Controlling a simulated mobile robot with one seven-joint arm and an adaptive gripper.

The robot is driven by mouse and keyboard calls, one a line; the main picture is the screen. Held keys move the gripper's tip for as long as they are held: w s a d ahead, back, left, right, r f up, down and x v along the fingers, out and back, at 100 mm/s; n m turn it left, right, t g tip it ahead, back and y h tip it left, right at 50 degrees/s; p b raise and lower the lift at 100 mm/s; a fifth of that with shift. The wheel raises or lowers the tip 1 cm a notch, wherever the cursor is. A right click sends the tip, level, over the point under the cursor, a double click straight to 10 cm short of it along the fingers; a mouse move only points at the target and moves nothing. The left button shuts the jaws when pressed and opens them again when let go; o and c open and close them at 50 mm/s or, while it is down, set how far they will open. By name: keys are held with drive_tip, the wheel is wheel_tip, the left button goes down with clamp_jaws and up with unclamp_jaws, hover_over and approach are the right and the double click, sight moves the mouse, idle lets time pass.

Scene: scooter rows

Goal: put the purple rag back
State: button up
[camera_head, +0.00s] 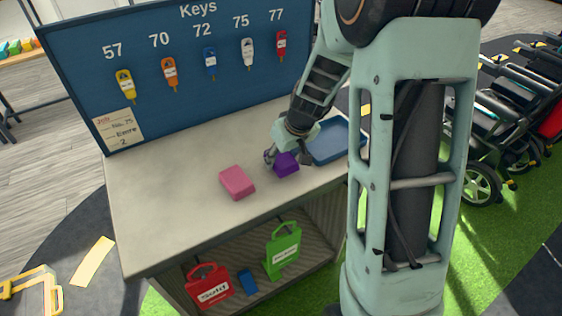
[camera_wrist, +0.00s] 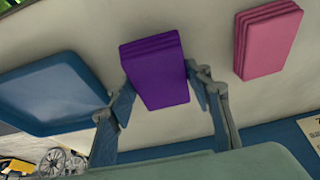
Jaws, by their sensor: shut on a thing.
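The purple rag (camera_head: 286,164) is a folded block at the counter top, between a pink block and a blue tray in the head view. My gripper (camera_head: 287,157) is shut on it from above. In the wrist view the purple rag (camera_wrist: 155,72) sits between the two fingers of my gripper (camera_wrist: 160,88), with a finger at each side. I cannot tell whether the rag touches the counter or is just above it.
A pink folded rag (camera_head: 237,182) lies to the left on the counter (camera_head: 165,185). A blue tray (camera_head: 335,141) stands to the right, partly behind my arm. A blue key board (camera_head: 180,50) rises behind. Red (camera_head: 208,286) and green (camera_head: 283,250) tags sit on the shelf below.

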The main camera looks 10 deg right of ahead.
drive_tip(key=shift+s+f, duration=0.1)
drive_tip(key=shift+f, duration=0.75)
drive_tip(key=shift+f+b, duration=0.15)
drive_tip(key=shift+b, duration=0.3)
drive_tip(key=o, duration=1)
drive_tip(key=shift+r+p, duration=0.3)
drive_tip(key=shift+r, duration=0.1)
drive_tip(key=v, duration=1.1)
drive_tip(key=shift+s+r, duration=0.2)
drive_tip(key=shift+s, duration=0.1)
